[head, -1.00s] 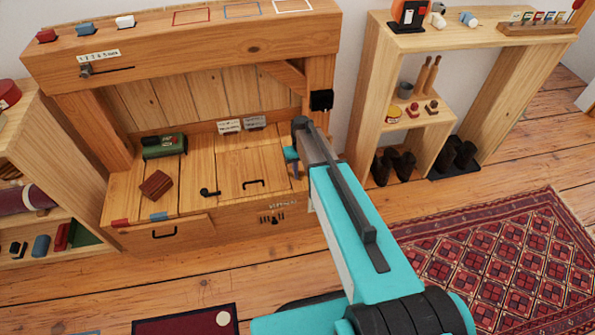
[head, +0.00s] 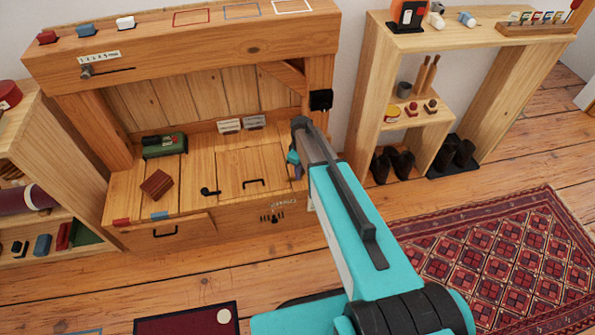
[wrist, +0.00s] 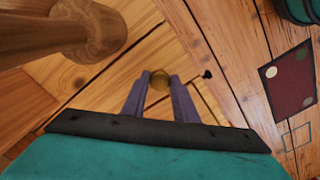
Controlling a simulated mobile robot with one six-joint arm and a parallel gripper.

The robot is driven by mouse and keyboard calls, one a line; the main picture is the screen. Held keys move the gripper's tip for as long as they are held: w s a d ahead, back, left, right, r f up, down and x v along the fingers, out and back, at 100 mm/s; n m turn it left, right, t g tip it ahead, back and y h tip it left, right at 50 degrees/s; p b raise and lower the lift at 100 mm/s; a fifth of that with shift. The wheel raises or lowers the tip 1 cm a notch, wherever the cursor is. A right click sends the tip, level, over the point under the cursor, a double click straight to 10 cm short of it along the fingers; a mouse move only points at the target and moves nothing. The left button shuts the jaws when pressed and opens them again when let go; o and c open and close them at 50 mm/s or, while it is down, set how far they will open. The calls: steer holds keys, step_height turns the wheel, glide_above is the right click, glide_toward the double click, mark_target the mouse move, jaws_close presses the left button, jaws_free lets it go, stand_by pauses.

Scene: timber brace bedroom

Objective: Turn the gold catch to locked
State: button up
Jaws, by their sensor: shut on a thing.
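The gold catch (wrist: 160,80) shows in the wrist view as a small round brass-coloured piece between my fingertips. My gripper (wrist: 160,77) is shut on it, with one purple finger on each side. In the head view my gripper (head: 295,168) is low at the right end of the wooden bench (head: 195,195), next to its right post. The catch is hidden behind my arm there, and I cannot tell which way it points.
A green box (head: 164,146) and a brown block (head: 156,184) lie further left. The right post (head: 318,85) with a black box (head: 321,100) stands close behind.

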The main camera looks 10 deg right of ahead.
steer(key=shift+w+a, duration=0.1)
steer(key=shift+w, duration=0.1)
steer(key=o, duration=1.1)
steer(key=shift+c, duration=0.2)
steer(key=shift+s, duration=0.1)
steer(key=shift+r, duration=0.15)
step_height(320, 180, up, 14)
steer(key=shift+f, duration=0.2)
steer(key=shift+p, duration=0.3)
